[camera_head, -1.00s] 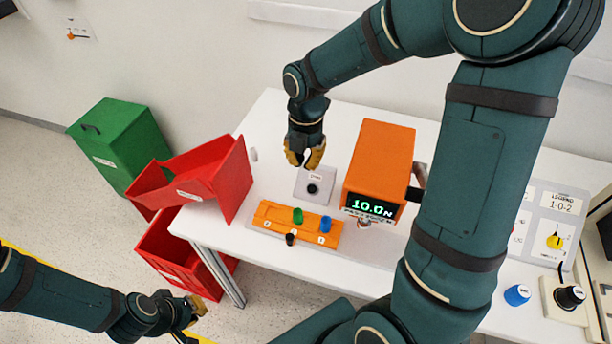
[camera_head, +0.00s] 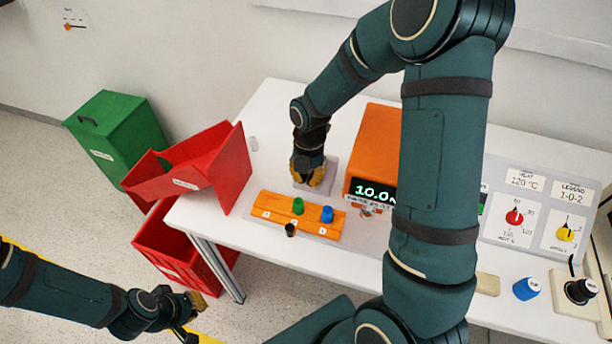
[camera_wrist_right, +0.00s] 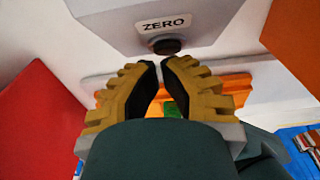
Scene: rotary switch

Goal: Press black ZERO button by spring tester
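The black ZERO button (camera_wrist_right: 168,46) sits on a light grey box (camera_wrist_right: 200,18) under a "ZERO" label in the right wrist view. In the head view the grey box (camera_head: 328,180) shows left of the orange spring tester (camera_head: 377,140), and my gripper hides the button. My right gripper (camera_wrist_right: 158,64) points towards the button, its fingertips just short of it in the picture. Only a narrow gap is left between the tips, and nothing is held. Whether they touch the button cannot be told. My left gripper (camera_head: 192,318) hangs low at the left, off the table, fingers apart and empty.
An orange block (camera_head: 272,207) with a green and a blue cylinder lies in front of the box. Knob panels (camera_head: 535,210) and a blue cap (camera_head: 526,288) are at the right.

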